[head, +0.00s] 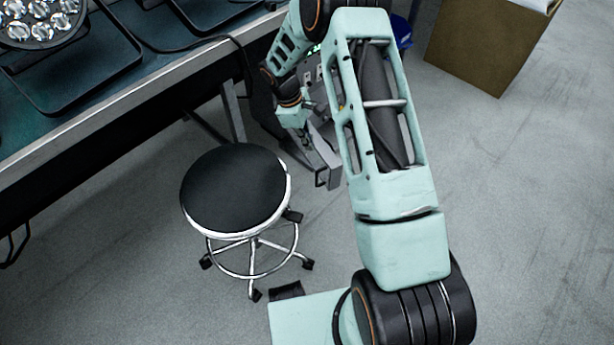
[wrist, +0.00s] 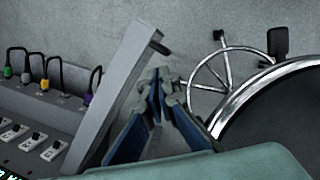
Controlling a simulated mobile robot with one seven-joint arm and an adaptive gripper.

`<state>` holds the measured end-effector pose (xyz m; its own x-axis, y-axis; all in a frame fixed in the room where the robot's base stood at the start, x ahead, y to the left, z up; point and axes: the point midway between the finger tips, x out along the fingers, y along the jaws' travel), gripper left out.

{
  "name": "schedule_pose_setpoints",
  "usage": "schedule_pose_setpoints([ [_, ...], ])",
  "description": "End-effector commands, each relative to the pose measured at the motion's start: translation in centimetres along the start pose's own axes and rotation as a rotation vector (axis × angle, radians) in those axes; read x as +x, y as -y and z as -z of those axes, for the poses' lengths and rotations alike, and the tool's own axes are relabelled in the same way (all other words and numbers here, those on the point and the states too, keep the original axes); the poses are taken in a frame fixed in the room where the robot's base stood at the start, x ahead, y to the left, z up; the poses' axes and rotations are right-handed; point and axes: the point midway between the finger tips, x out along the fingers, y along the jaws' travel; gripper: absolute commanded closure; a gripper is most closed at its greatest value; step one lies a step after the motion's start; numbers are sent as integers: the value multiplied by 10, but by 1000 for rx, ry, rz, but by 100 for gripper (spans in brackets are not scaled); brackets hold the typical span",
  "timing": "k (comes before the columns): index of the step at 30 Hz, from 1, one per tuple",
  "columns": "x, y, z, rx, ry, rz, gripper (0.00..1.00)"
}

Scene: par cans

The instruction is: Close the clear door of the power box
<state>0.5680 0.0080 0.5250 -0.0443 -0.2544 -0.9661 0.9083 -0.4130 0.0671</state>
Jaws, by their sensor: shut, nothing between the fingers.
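The power box (wrist: 45,125) is at the left of the wrist view, with sockets, switches and several plugged cables. In the head view only part of it (head: 309,75) shows behind my arm. Its door (wrist: 122,80) stands open, seen nearly edge-on as a grey slab with a dark catch near its top end. The door also shows in the head view (head: 325,158), sticking out toward the stool. My gripper (wrist: 160,78) is shut and empty, just right of the door; whether it touches is unclear. In the head view my gripper (head: 306,140) is small beside the door.
A black round stool (head: 235,188) with a chrome foot ring stands close by; its seat edge also shows in the wrist view (wrist: 275,110). A workbench (head: 120,95) with lamps runs along the left. A cardboard box (head: 490,45) stands at the upper right. Floor at right is clear.

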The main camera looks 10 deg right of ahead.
Motion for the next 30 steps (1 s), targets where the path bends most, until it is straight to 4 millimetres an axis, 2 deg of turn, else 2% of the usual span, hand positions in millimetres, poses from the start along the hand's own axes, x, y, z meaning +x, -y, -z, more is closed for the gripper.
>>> schedule_pose_setpoints([
  [1, 23, 6, 10, -53, -2, 14, 100],
  [3, 37, 11, 20, -112, -7, 20, 100],
  [11, 62, 17, 30, -177, -13, 28, 100],
  [24, 136, 20, 30, -173, -13, 28, 100],
  [30, 149, 19, 30, -172, -14, 26, 100],
])
